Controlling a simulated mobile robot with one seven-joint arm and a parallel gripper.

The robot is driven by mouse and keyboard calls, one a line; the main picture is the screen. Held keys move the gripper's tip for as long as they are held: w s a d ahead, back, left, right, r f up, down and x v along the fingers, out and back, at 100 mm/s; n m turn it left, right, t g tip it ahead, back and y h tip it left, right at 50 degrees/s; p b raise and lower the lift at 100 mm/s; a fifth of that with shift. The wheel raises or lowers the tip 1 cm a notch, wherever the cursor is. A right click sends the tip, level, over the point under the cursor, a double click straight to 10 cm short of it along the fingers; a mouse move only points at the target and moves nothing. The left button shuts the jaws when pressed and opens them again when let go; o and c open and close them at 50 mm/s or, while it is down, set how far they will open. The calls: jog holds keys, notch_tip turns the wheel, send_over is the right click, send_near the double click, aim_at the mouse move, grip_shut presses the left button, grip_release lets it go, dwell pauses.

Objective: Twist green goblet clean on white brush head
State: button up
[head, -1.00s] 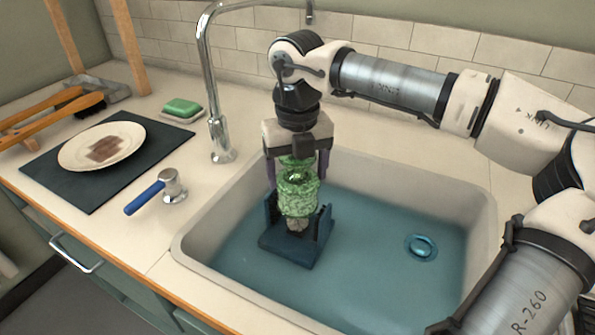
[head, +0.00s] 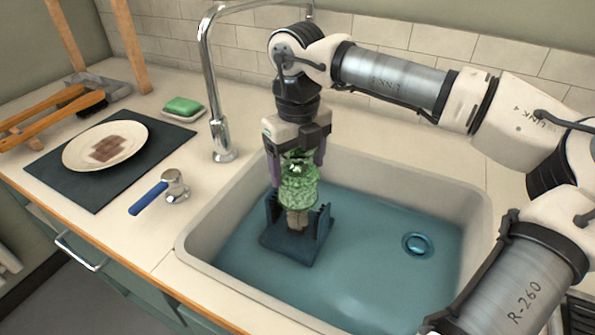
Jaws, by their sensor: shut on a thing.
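My gripper (head: 296,165) points down over the sink and is shut on the green goblet (head: 299,187). The goblet is translucent green with a mottled surface, and its upper part is between my fingers. It sits over the brush head, whose pale brownish lower part (head: 297,218) shows beneath the goblet. The top of the brush head is hidden by the goblet. The brush stands in a dark blue holder (head: 290,244) with upright side walls, in the sink.
The sink (head: 215,228) holds blue water, with a round drain (head: 417,243) at right. A chrome faucet (head: 217,115) arches behind it. A blue-handled tap (head: 152,197), a plate (head: 105,145) on a dark mat and a green sponge (head: 183,106) lie to the left.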

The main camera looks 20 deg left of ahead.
notch_tip(320, 180, up, 8)
jog(key=p, duration=0.5)
jog(key=shift+r, duration=0.1)
dwell(0.4)
